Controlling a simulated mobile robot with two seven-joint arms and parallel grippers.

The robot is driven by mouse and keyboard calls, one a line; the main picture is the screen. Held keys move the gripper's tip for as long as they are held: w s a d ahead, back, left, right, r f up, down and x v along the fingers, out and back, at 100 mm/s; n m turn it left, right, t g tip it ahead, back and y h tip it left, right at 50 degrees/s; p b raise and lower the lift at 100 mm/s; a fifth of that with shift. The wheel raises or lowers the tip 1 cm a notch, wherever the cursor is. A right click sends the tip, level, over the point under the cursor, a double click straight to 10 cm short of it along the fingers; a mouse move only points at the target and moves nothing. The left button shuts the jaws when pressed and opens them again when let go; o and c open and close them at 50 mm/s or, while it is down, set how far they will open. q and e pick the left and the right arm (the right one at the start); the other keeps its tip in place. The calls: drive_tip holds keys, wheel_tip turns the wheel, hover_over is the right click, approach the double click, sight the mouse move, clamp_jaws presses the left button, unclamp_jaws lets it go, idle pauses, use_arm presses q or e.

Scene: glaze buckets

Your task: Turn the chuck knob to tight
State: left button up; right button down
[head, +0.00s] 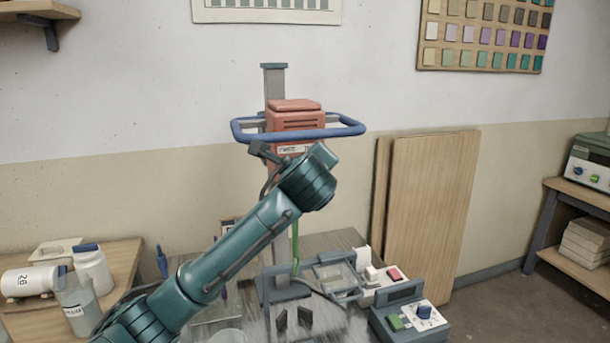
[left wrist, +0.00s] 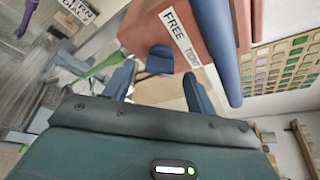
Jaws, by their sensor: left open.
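The red mixer head (head: 295,116) stands on a grey column in the head view. In the left wrist view the red housing (left wrist: 183,35) carries a white label (left wrist: 180,38) reading FREE and TIGHT. A blue knob (left wrist: 160,59) shows just below this label. My left gripper (left wrist: 158,76) is open, with its two blue-grey fingers on either side of the knob in the picture. I cannot tell whether they touch it. In the head view my left arm hides the knob and the gripper. My right gripper is in neither view.
A blue guard bar (head: 347,130) surrounds the mixer head, and also shows close by in the left wrist view (left wrist: 217,40). A green shaft (head: 295,252) hangs below. A control box (head: 408,318) sits on the bench. Jars (head: 92,268) stand at the left.

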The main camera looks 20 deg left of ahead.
use_arm(q)
drive_tip(key=b+v, duration=0.1)
drive_tip(key=v, duration=1)
drive_tip(key=shift+b, duration=0.3)
drive_tip(key=shift+s+f, duration=0.1)
drive_tip(key=shift+f, duration=0.05)
drive_tip(key=s+d+f+n+g+h, duration=0.1)
drive_tip(key=d+f+n+h, duration=0.2)
drive_tip(key=f, duration=1.1)
drive_tip(key=d+f+n+g+h, duration=0.1)
drive_tip(key=f+n+g+h, duration=0.2)
drive_tip(key=f, duration=1.1)
drive_tip(key=s+a+f+n, duration=0.2)
drive_tip(key=s+f+n, duration=0.5)
drive_tip(key=s+f, duration=0.3)
drive_tip(key=s+a+f+n+h, duration=0.1)
drive_tip(key=s+a+f+n, duration=0.1)
drive_tip(key=s+f+n, duration=0.5)
drive_tip(key=s+f, duration=0.4)
drive_tip(key=s, duration=0.1)
drive_tip(key=shift+f+n+h, duration=0.3)
drive_tip(key=shift+s+a, duration=0.1)
drive_tip(key=shift+s, duration=0.05)
